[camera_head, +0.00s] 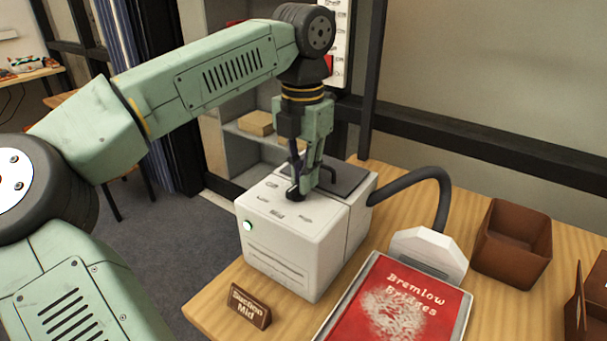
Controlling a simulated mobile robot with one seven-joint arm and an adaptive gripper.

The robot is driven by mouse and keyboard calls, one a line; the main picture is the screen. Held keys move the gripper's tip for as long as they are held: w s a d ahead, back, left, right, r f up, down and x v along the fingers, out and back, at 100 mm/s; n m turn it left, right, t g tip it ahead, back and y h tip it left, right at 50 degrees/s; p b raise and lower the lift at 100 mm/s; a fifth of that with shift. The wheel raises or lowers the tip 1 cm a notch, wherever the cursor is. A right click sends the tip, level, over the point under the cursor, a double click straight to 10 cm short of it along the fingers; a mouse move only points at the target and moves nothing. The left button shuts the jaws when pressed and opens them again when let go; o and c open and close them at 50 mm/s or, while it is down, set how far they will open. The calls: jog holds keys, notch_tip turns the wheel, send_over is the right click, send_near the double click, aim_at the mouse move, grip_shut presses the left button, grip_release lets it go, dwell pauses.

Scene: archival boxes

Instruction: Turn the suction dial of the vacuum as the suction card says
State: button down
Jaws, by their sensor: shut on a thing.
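The vacuum (285,263) is a white box on the wooden table, with a lit green light on its front left. Small dark markings show on its top around the dial area. My gripper (301,190) points down onto the vacuum's top and is shut on the suction dial (294,194), which is dark and mostly hidden by the fingers. The dial's pointing direction cannot be made out. The suction card (249,307) is a small brown sign at the table's front left; it reads "Suction Mid".
A dark hose (430,177) arches from the vacuum to a white nozzle (430,252). A red book (395,305) titled "Bremlow Bridges" lies in a tray before it. An empty brown box (513,243) stands at right. Shelves (236,155) stand behind the vacuum.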

dwell(0.4)
jog(key=c, duration=1.6)
grip_release()
jog(key=shift+c, duration=0.2)
jog(key=shift+r, duration=0.1)
notch_tip(320, 180, up, 7)
jog(key=shift+r, duration=0.2)
